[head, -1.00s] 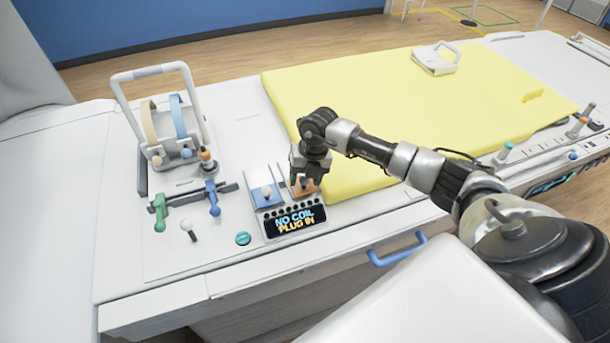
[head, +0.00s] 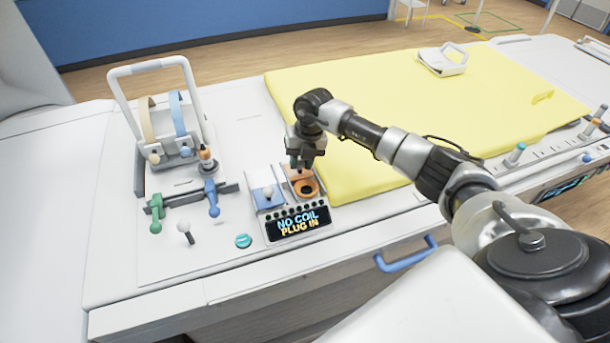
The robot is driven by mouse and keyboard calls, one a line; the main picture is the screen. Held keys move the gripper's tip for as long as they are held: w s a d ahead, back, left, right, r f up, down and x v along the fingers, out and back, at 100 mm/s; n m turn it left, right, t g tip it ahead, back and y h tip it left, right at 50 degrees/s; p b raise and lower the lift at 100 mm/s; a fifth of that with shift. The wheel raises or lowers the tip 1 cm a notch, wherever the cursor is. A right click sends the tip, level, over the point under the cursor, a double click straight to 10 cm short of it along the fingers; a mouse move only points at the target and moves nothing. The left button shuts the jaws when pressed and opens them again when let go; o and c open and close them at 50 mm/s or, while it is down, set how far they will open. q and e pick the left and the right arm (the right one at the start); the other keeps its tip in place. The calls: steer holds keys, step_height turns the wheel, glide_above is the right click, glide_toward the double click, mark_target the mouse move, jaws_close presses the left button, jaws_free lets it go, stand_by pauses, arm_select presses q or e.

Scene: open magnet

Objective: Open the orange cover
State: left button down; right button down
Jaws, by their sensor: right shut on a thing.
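The orange cover (head: 291,172) is on the small control box at the table's near edge, to the right of the blue cover (head: 265,197). My right gripper (head: 302,168) points down over the orange cover and is shut on its knob, which the fingers mostly hide. In front of the fingers an orange-rimmed socket with a dark round hole (head: 307,189) is exposed. The blue cover has a pale knob and lies flat over its place. My left gripper is not in view.
A yellow mat (head: 400,110) lies close to the right. To the left stand a grey-framed coil (head: 152,70) and green, blue and orange plugs. A blue handle (head: 405,257) juts from the near side.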

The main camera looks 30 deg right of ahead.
steer(key=shift+w+d, duration=0.15)
steer(key=shift+w, duration=0.4)
steer(key=shift+s, duration=0.1)
steer(key=c, duration=0.9)
jaws_free()
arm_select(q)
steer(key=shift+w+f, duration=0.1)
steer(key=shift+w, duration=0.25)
arm_select(e)
steer(key=shift+o, duration=0.2)
steer(key=shift+r, duration=0.15)
arm_select(q)
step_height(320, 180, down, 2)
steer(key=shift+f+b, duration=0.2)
steer(key=shift+b, duration=0.95)
arm_select(e)
step_height(320, 180, up, 10)
steer(key=s+d, duration=0.1)
steer(key=shift+d+r, duration=0.2)
steer(key=shift+d, duration=0.2)
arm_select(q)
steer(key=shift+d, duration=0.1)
